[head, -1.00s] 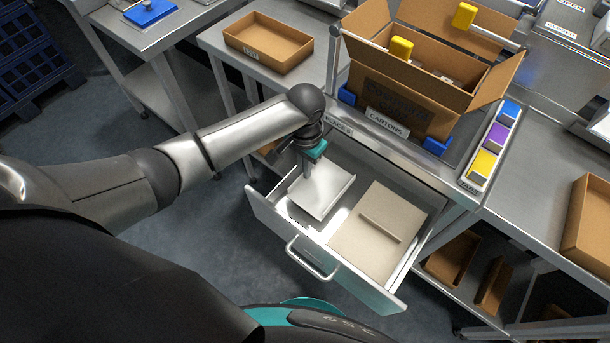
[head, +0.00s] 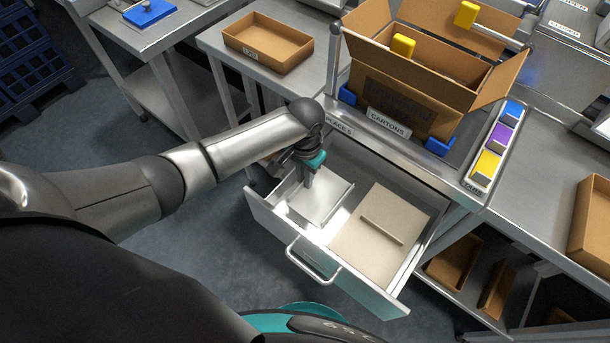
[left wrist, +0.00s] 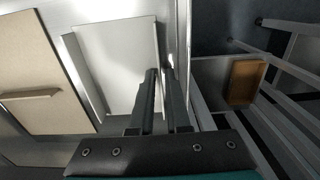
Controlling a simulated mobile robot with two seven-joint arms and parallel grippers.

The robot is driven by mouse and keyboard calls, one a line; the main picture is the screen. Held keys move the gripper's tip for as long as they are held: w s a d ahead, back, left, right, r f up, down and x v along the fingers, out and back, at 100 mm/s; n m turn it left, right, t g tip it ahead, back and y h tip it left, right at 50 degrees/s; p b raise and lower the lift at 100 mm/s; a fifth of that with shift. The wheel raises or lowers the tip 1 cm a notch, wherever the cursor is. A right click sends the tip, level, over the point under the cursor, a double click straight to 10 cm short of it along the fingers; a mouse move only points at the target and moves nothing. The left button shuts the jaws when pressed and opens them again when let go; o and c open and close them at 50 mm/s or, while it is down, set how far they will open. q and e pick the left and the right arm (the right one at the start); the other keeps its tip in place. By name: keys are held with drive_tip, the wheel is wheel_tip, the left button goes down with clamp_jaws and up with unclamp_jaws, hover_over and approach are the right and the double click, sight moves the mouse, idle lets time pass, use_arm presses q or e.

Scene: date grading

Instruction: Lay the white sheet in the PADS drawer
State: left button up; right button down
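The white sheet (head: 322,203) is a flat pale panel with raised edges, inside the left part of an open drawer (head: 262,212). My left gripper (head: 306,184) points down at the sheet's left side. In the left wrist view its two fingers (left wrist: 161,75) stand close together at the near edge of the sheet (left wrist: 122,60) and appear shut on it. Whether the sheet touches the drawer floor cannot be told. The right gripper is not in view. No PADS label is readable.
A beige panel (head: 382,232) with a raised bar fills the drawer's right part. The drawer handle (head: 312,262) faces the front. Above the drawer stand an open carton (head: 412,95) and a counter edge (head: 400,150). A shallow brown tray (head: 268,52) sits at the back left.

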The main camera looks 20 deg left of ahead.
use_arm(q)
wheel_tip(320, 180, up, 12)
drive_tip(key=p, duration=0.4)
drive_tip(key=shift+r, duration=0.15)
drive_tip(key=shift+a, duration=0.1)
